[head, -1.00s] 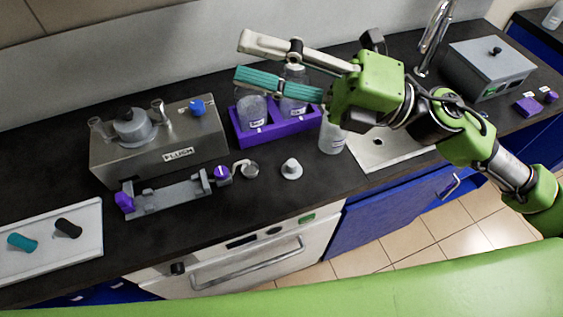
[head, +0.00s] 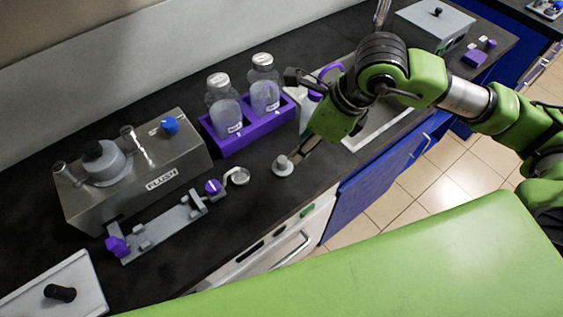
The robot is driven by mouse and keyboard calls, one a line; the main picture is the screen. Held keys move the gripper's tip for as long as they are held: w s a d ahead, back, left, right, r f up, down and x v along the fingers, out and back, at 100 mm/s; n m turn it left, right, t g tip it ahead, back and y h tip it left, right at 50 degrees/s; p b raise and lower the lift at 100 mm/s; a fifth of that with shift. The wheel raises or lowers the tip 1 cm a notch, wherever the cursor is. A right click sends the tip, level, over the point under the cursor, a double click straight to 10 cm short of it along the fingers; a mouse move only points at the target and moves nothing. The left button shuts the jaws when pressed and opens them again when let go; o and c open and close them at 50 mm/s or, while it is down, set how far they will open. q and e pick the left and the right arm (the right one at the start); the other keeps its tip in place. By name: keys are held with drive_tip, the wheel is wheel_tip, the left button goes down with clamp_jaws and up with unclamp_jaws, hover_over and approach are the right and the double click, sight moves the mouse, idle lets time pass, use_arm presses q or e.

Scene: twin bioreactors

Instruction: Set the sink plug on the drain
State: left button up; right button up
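The sink plug (head: 283,166), a small pale grey disc with a raised knob, stands upright on the dark counter left of the sink (head: 384,132). My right gripper (head: 303,155) reaches down and left, its visible finger end close beside the plug's knob. I cannot tell whether it touches the plug. The fingers are seen nearly edge-on and partly covered by the green gripper body, so their opening is unclear. My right arm crosses over the sink, and the drain is hidden behind it. My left gripper is out of view.
A purple rack (head: 250,130) with two bottles stands behind the plug. A steel flush unit (head: 140,170) and a grey bracket (head: 165,228) are to the left. A grey box (head: 436,22) stands beyond the sink.

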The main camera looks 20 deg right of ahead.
sight(284, 160)
drive_tip(key=x, duration=0.4)
drive_tip(key=shift+w+a, duration=0.1)
drive_tip(key=shift+a, duration=0.05)
drive_tip(key=shift+w+a+f+p, duration=0.1)
drive_tip(key=shift+a+f+p, duration=0.1)
drive_tip(key=shift+f+p, duration=0.2)
drive_tip(key=x, duration=0.1)
drive_tip(key=p+x, duration=0.1)
drive_tip(key=x, duration=0.2)
drive_tip(key=shift+w+a+p, duration=0.2)
drive_tip(key=shift+a+p, duration=0.1)
drive_tip(key=shift+p, duration=0.1)
drive_tip(key=shift+f, duration=0.2)
clamp_jaws()
